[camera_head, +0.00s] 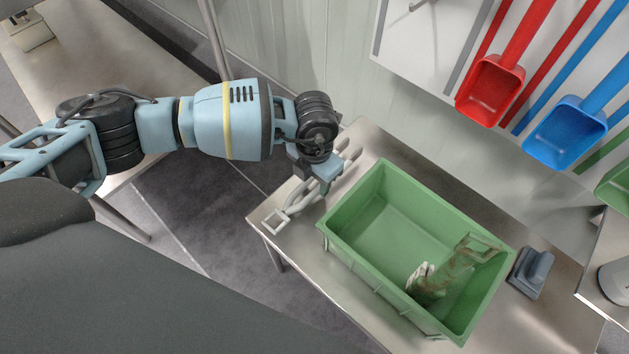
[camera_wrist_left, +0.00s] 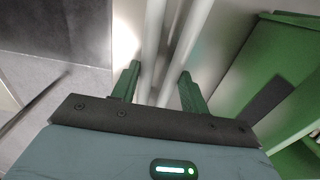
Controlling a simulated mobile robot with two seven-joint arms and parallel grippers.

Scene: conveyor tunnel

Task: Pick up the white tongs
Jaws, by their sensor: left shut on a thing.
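The white tongs (camera_head: 290,208) are at the left end of the steel table, beside the green bin. Their looped end points toward the near left corner and their other end shows past my gripper toward the wall. My left gripper (camera_head: 324,174) is shut on the tongs around their middle, which it partly hides. In the left wrist view, the tongs (camera_wrist_left: 168,35) are blurred pale bars running between the green fingers of my left gripper (camera_wrist_left: 160,71). I cannot tell whether the tongs touch the tabletop. My right gripper is not in view.
The green bin (camera_head: 345,250) stands just right of the tongs, holding a glove and a brownish-green item. A grey-blue block (camera_head: 531,271) lies right of it. Red (camera_head: 490,90) and blue (camera_head: 564,133) scoops hang on the wall behind. Bare table (camera_head: 520,325) shows at front right.

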